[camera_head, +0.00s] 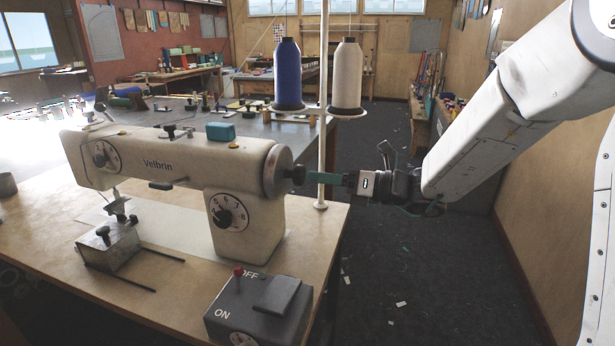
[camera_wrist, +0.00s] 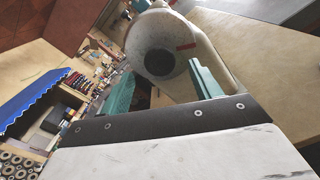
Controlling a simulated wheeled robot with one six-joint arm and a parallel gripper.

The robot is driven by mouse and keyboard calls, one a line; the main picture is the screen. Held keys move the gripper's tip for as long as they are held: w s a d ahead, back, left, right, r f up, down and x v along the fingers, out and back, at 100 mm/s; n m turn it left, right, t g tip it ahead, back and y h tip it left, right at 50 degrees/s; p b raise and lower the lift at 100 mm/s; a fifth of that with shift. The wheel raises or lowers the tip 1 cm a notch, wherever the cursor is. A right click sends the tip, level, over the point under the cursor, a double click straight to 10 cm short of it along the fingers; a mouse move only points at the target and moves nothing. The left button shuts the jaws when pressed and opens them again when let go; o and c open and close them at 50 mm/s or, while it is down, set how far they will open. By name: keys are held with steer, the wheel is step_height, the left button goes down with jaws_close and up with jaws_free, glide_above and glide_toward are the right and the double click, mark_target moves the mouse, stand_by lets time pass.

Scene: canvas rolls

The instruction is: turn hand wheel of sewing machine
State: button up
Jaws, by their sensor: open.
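The cream sewing machine (camera_head: 175,160), marked Velbrin, stands on a wooden table. Its round grey hand wheel (camera_head: 277,172) is on the machine's right end, with a dark knob (camera_head: 298,175) at its centre. My gripper (camera_head: 314,178) is level with the knob, just right of it, its teal fingers pointing at the wheel. In the wrist view my open gripper (camera_wrist: 161,72) has one finger on each side of the view of the hand wheel (camera_wrist: 150,30) and its dark knob (camera_wrist: 159,62). A red mark shows on the pale part beside the knob. I cannot tell whether the fingertips touch the knob.
A thread stand (camera_head: 323,150) with blue (camera_head: 287,75) and cream (camera_head: 346,75) spools rises close behind my gripper. A dark ON/OFF switch box (camera_head: 258,310) sits at the table's front. Floor right of the table (camera_head: 420,280) is clear except for scraps.

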mark_target(303, 177)
steer(key=shift+v, duration=1.1)
steer(key=w+a+n, duration=0.1)
steer(key=a+n, duration=0.3)
steer(key=a, duration=0.1)
steer(key=w+a+n, duration=0.1)
steer(key=a+n, duration=0.1)
steer(key=shift+w+a+f, duration=0.15)
steer(key=shift+w+a, duration=0.1)
steer(key=shift+w, duration=0.1)
